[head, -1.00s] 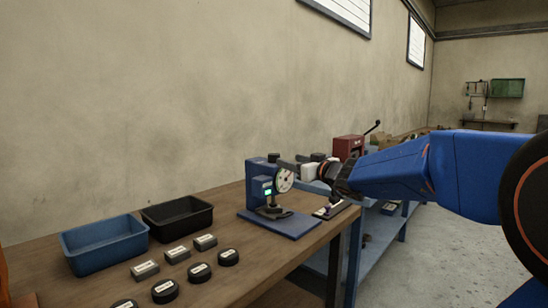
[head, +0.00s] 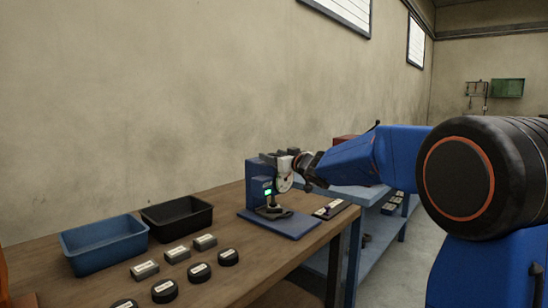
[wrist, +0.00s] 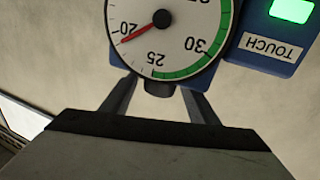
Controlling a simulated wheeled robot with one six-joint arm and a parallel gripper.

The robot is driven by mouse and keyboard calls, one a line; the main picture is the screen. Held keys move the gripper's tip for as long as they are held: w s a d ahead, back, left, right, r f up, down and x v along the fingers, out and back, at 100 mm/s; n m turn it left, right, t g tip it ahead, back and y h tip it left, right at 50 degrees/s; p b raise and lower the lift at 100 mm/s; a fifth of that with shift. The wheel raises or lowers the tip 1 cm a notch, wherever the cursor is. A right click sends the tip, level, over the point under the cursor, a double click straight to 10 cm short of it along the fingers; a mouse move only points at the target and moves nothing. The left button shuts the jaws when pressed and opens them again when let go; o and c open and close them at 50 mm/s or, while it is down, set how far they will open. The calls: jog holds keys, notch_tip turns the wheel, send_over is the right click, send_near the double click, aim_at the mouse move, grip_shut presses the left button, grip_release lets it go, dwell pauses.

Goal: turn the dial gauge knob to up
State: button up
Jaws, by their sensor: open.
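The dial gauge (head: 284,183) has a white face on a blue stand (head: 257,179) at the far end of the bench. In the wrist view its face (wrist: 180,45) shows large, with a red needle (wrist: 138,33) pointing to the lower left and a green band along the edge. My gripper (head: 274,160) is at the top of the gauge. In the wrist view its open fingers (wrist: 160,98) stand on either side of the gauge's dark rim edge. I cannot make out the knob clearly, nor tell whether the fingers touch anything.
A box with a green light (wrist: 291,10) and a TOUCH label is beside the dial. A blue base plate (head: 300,228) lies under the stand. A blue bin (head: 105,255), a black bin (head: 178,227) and several labelled pieces (head: 198,272) are on the wooden bench.

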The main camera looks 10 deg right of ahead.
jog(key=c, duration=1)
jog(key=shift+c, duration=0.2)
